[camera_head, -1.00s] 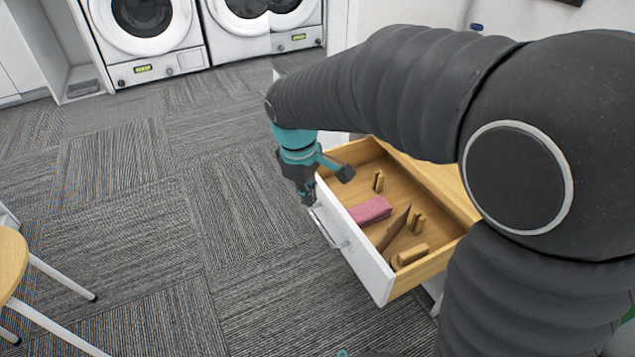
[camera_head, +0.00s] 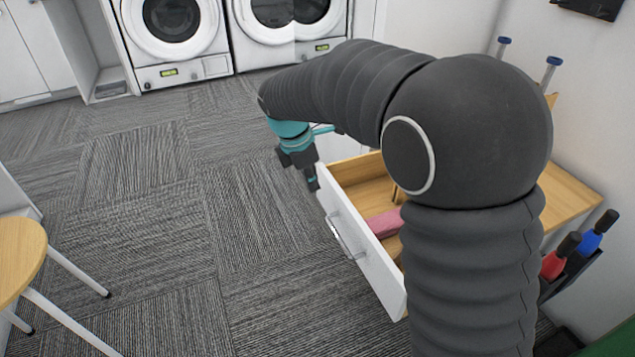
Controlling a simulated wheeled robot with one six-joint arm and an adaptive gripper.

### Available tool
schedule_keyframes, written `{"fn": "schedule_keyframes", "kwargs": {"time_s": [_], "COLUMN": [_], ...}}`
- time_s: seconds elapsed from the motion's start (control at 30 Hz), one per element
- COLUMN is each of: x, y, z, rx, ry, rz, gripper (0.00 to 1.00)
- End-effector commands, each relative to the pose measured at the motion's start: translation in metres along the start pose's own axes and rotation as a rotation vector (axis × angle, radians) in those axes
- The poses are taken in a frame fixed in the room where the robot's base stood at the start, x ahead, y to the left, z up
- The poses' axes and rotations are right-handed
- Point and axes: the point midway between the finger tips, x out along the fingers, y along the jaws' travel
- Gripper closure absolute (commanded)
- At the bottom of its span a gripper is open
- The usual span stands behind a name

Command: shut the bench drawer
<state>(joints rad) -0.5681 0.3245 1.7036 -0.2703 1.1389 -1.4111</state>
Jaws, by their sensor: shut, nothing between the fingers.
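The bench drawer (camera_head: 366,262) is pulled open, its white front facing left and a metal handle (camera_head: 342,235) on it. Inside lie a pink block (camera_head: 384,224) and part of a wooden piece; my arm hides the rest of the inside. My gripper (camera_head: 313,184) is shut and empty, pointing down. In the picture it is at the far corner of the drawer front, on its outer side. I cannot tell whether it touches the front. The wooden bench top (camera_head: 568,197) shows to the right behind my arm.
Red (camera_head: 560,257) and blue (camera_head: 597,231) handled tools stand in a dark holder at the bench's right side. A wooden stool (camera_head: 20,258) with white legs is at the left. White washing machines (camera_head: 176,40) stand at the back. The carpet between is clear.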

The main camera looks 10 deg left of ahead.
Motion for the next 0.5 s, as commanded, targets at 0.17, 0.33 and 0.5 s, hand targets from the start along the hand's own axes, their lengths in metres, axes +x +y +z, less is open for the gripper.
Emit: {"fn": "schedule_keyframes", "kwargs": {"time_s": [0.17,0.33,0.5], "x": [0.037,0.069,0.083], "y": [-0.001,-0.001,0.000], "z": [0.000,-0.001,0.015], "rx": [0.001,0.001,0.005], "ry": [-0.001,0.000,0.000], "rz": [-0.004,-0.003,0.000], "gripper": [1.00,1.00,1.00]}}
